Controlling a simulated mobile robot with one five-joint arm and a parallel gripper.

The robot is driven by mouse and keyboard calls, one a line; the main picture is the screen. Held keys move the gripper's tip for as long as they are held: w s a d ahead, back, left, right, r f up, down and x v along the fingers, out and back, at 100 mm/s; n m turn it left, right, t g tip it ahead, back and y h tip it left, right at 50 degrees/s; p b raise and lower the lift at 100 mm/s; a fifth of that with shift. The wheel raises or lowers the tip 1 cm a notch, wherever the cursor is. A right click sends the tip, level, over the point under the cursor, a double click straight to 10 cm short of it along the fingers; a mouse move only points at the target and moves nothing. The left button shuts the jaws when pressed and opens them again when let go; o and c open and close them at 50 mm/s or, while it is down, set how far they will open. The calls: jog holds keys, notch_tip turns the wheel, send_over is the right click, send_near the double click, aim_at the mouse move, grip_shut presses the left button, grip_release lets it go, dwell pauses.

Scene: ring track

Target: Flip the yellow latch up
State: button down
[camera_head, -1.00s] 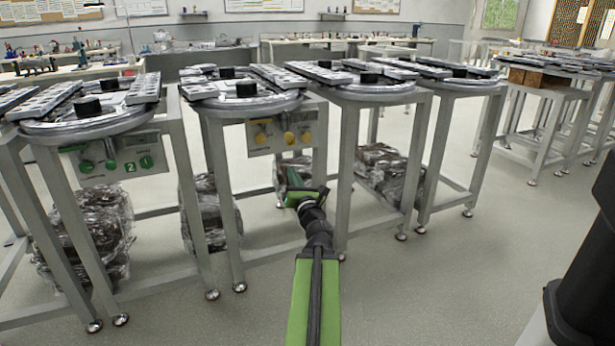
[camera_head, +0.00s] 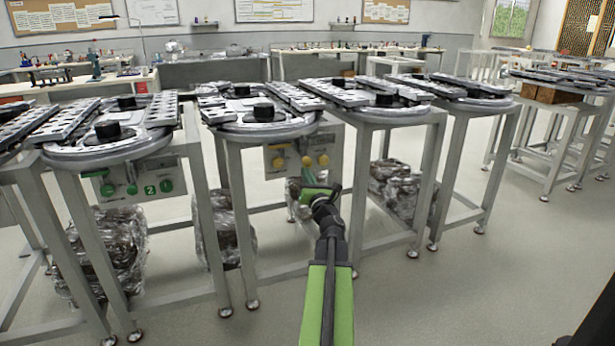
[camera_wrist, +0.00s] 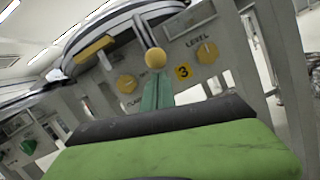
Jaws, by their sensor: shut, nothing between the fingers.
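A grey panel (camera_head: 290,152) with yellow controls hangs under a round track table in the head view. In the wrist view a lever with a yellow ball end (camera_wrist: 155,58) hangs down at the panel's middle; it appears to be the yellow latch. Yellow knobs sit on its left (camera_wrist: 127,83) and right (camera_wrist: 207,50), by a yellow "3" badge (camera_wrist: 183,72). My gripper (camera_head: 314,192) is just below the panel, shut and empty. In the wrist view its tip (camera_wrist: 156,90) shows just under the yellow ball; I cannot tell whether they touch.
A neighbouring panel with green knobs (camera_head: 135,184) is at the left. Metal table legs (camera_head: 353,190) stand on both sides of my gripper. Plastic-wrapped bundles (camera_head: 222,228) sit beneath the tables. The floor (camera_head: 430,300) in front on the right is clear.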

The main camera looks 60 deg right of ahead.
jog(key=shift+w, duration=0.1)
jog(key=p, duration=0.7)
send_near(302, 144)
jog(key=x, duration=0.4)
jog(key=shift+w+r, duration=0.1)
jog(key=shift+r, duration=0.05)
